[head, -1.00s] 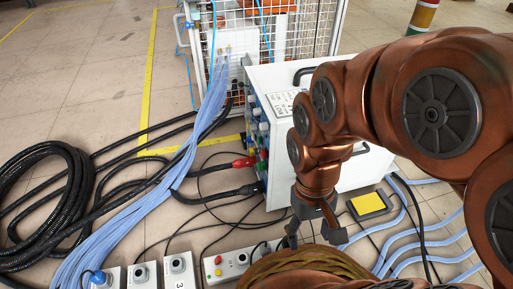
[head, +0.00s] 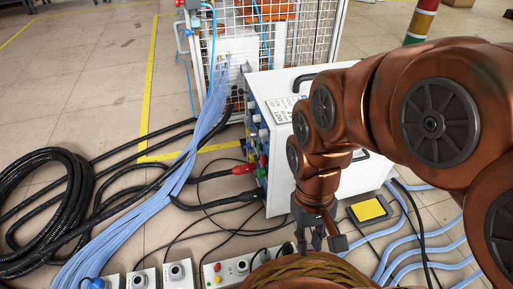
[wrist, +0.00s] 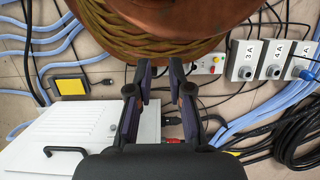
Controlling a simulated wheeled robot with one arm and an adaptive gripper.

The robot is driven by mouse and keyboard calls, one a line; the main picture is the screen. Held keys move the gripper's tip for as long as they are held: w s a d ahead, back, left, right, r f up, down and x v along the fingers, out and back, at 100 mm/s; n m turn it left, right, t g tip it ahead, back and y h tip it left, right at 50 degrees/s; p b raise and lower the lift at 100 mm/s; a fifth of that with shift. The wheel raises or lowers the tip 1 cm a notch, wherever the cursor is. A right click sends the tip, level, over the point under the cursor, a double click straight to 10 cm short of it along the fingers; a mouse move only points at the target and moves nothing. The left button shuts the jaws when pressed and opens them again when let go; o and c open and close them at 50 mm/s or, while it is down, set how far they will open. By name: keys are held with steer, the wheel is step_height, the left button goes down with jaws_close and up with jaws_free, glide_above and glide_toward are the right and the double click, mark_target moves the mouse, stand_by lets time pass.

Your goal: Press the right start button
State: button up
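A long pale control box (head: 228,272) lies on the floor at bottom centre of the head view, with a red button (head: 217,267), a yellow button (head: 218,281) and a round dark-centred button (head: 242,266). Its right part runs behind the brown coil-like mass. No label marks a right start button that I can read. My gripper (head: 322,242) points down just right of the box. In the wrist view my gripper (wrist: 160,72) has its two fingers apart with nothing between them. The control box (wrist: 206,64) shows there right of the fingertips, partly hidden by the coil.
Small numbered button boxes (wrist: 245,60) stand near the long box. A white machine cabinet (head: 350,185) stands behind my gripper. A yellow pedal (head: 368,210) lies to the right. Blue hoses (head: 150,200) and black cables (head: 45,170) cover the floor at left.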

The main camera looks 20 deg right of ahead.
jaws_close()
stand_by(1.1)
step_height(320, 180, up, 13)
steer(key=s+p, duration=0.2)
steer(key=p, duration=1)
steer(key=shift+s+g+p, duration=0.3)
steer(key=shift+s+g, duration=0.1)
